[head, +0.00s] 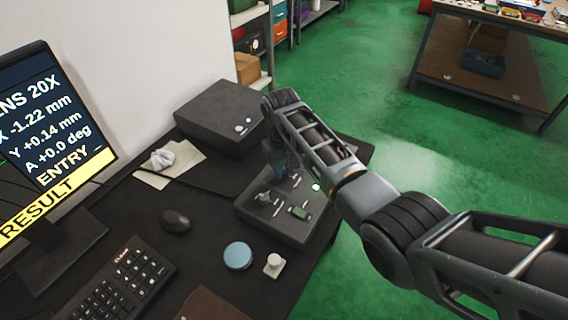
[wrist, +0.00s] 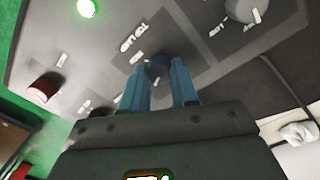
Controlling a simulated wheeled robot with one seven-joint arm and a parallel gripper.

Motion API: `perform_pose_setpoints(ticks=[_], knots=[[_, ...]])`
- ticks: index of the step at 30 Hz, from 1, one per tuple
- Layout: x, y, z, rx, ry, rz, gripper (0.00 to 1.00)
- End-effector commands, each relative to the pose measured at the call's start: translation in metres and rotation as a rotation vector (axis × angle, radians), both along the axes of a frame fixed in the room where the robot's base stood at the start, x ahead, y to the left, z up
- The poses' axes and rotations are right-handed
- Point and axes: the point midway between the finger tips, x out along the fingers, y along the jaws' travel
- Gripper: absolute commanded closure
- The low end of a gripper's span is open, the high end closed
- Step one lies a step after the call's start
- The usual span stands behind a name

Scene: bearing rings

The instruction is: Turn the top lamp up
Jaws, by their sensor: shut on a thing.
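The control box (head: 285,228) stands on the dark desk with several controls on its sloping top. My gripper (head: 280,168) reaches down to the far part of its panel, and the arm partly hides that area. A second knob with a pale pointer (wrist: 250,13) sits to the upper right, apart from my fingers.
A lit green light (wrist: 86,8) and a red switch (wrist: 45,88) are on the panel. A dark box (head: 220,115) stands behind. A mouse (head: 175,220), keyboard (head: 122,280), blue disc (head: 238,256) and small white part (head: 273,265) lie nearer. The monitor (head: 45,130) is at left.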

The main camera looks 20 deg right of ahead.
Motion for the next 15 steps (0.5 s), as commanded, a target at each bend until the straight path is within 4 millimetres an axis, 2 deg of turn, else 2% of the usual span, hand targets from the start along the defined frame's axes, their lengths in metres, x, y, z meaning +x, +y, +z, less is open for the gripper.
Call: perform_pose_setpoints(ticks=[15], knots=[[0.0013, 0.0005, 0.0012, 0.001, -0.001, -0.461, 1.00]])
